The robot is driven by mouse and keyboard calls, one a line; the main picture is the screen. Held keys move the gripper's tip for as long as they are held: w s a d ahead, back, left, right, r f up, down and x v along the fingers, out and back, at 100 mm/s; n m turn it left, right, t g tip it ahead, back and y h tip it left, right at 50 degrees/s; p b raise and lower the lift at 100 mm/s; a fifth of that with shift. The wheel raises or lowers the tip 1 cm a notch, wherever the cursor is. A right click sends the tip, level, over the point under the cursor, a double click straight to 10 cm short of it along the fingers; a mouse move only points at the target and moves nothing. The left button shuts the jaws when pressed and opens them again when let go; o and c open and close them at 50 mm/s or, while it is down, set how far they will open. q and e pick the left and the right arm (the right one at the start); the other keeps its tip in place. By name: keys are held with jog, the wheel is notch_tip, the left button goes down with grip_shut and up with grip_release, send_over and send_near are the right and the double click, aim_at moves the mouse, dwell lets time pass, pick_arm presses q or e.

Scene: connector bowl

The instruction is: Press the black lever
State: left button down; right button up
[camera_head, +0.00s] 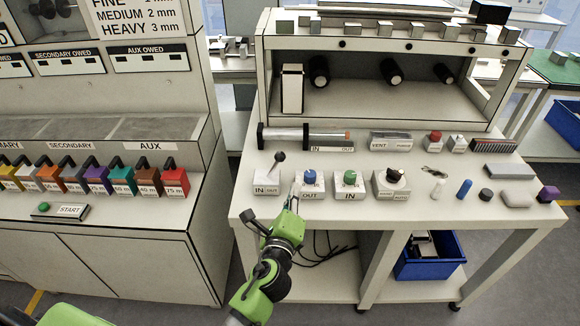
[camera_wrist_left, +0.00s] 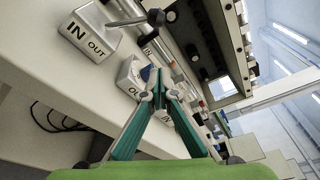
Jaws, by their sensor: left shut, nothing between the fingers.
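A lever with a black knob (camera_head: 280,157) stands up from a white box marked IN and OUT (camera_head: 266,188) at the front left of the white bench. In the left wrist view the lever (camera_wrist_left: 128,21) rises from the same box (camera_wrist_left: 88,34) at the upper left, its dark end close above my fingers in the picture. My left gripper (camera_head: 294,192) has its fingertips together and empty, just right of the lever box and in front of the blue-knob box (camera_head: 310,190). In the left wrist view the closed fingertips (camera_wrist_left: 159,88) overlap that blue-knob box. I see no contact with the lever. My right gripper is not in view.
A green-knob box (camera_head: 350,189) and a black-knob box (camera_head: 391,187) stand farther right. A horizontal cylinder (camera_head: 290,134) lies behind the lever. Loose small parts fill the bench's right side. A panel with several coloured black-handled boxes (camera_head: 125,180) stands left. A blue bin (camera_head: 430,262) sits below.

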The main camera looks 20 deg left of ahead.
aim_at(274, 166)
pick_arm(q)
jog(key=shift+f, duration=0.1)
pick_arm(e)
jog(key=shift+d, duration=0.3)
pick_arm(q)
jog(key=w, duration=0.7)
jog(key=w+a+f, duration=0.1)
jog(key=w, duration=0.2)
jog(key=shift+w+a, duration=0.1)
jog(key=shift+w, duration=0.1)
jog(key=s+a+r+p, duration=0.2)
jog(key=a+p, duration=0.1)
jog(key=shift+a, duration=0.1)
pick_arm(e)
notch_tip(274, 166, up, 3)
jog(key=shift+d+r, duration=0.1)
pick_arm(q)
jog(key=shift+a+r+n, duration=0.1)
jog(key=shift+n, duration=0.2)
